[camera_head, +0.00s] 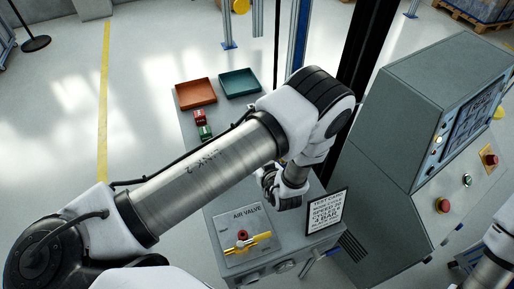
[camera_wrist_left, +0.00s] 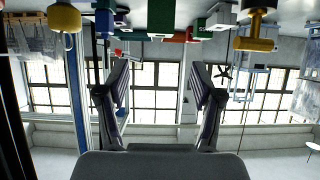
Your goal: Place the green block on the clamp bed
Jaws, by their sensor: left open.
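A small green block (camera_head: 205,132) lies on the grey bench, just in front of a red block (camera_head: 200,117), in the head view. My left arm reaches across the bench to the right of the blocks and bends down at the elbow. I cannot make out the clamp bed; my arm covers the middle of the bench. My right gripper is out of view.
An orange-red tray (camera_head: 196,93) and a dark green tray (camera_head: 240,82) stand at the bench's far end. An air valve panel (camera_head: 228,222) with a yellow handle and a test card sign (camera_head: 327,210) are at the near end. A control console (camera_head: 410,120) stands on the right.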

